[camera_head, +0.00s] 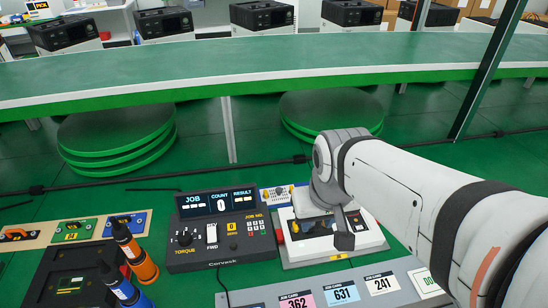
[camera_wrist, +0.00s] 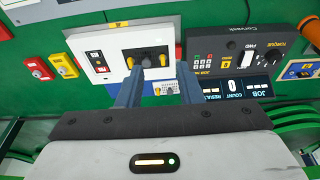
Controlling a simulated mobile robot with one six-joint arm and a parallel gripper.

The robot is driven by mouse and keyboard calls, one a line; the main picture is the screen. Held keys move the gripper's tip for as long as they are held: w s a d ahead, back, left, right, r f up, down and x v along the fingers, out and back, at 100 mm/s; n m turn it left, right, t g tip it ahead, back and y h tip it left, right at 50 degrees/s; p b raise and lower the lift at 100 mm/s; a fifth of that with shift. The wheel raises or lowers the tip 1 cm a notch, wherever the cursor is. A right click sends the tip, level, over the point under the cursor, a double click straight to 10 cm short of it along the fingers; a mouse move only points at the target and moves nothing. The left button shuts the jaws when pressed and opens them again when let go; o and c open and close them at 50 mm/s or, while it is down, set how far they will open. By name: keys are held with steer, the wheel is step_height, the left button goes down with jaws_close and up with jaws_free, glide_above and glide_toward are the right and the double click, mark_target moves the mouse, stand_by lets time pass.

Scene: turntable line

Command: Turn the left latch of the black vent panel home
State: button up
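The wrist view is turned around against the head view, where the housing (camera_head: 345,251) stands right of the controller and a yellow latch (camera_head: 295,227) shows at the panel's left. My gripper (camera_wrist: 160,69) is over the panel's near edge, its two fingers apart with nothing between them. Contact with a latch cannot be told.
A black controller (camera_head: 222,237) stands close left of the housing. Job cards (camera_head: 343,294) lie in front. The green conveyor (camera_head: 230,64) runs behind.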

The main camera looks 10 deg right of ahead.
steer(key=g+p, duration=0.3)
steer(key=p, duration=0.2)
glide_above(295, 227)
steer(key=f, duration=0.7)
steer(key=w+f, duration=0.1)
steer(key=f, duration=0.3)
steer(key=shift+d+f, duration=0.1)
steer(key=shift+f, duration=0.2)
step_height(295, 227, down, 8)
steer(key=shift+f, duration=0.15)
